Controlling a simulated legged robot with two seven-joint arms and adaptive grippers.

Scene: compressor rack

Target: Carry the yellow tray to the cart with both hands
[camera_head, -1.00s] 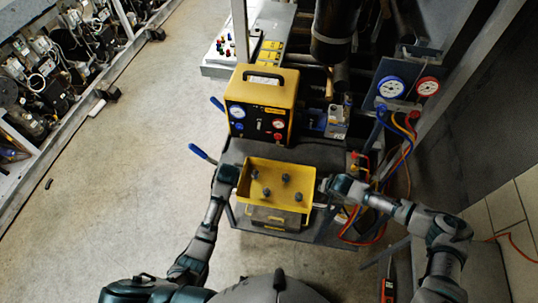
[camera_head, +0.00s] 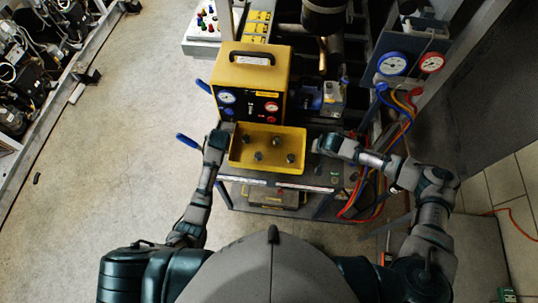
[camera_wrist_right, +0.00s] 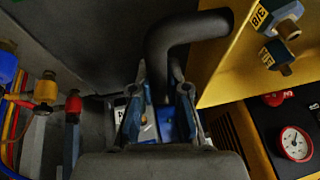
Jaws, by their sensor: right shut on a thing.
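The yellow tray (camera_head: 268,168) holds several small grey fittings and looks roughly level in the head view. It is over the dark top of the cart (camera_head: 318,178), just in front of the yellow machine; I cannot tell whether it touches the top. My right gripper (camera_head: 318,145) is at the tray's right side. In the right wrist view, its fingers (camera_wrist_right: 160,108) are shut around the black curved handle (camera_wrist_right: 182,42) beside the tray's yellow wall (camera_wrist_right: 228,72). My left gripper (camera_head: 226,135) is at the tray's left side; its fingers are too small to read.
The yellow machine (camera_head: 255,88) with gauges stands behind the tray. Blue and red gauges (camera_head: 392,64) and colored hoses (camera_head: 402,115) are at the right. A blue cart handle (camera_head: 188,141) sticks out left.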

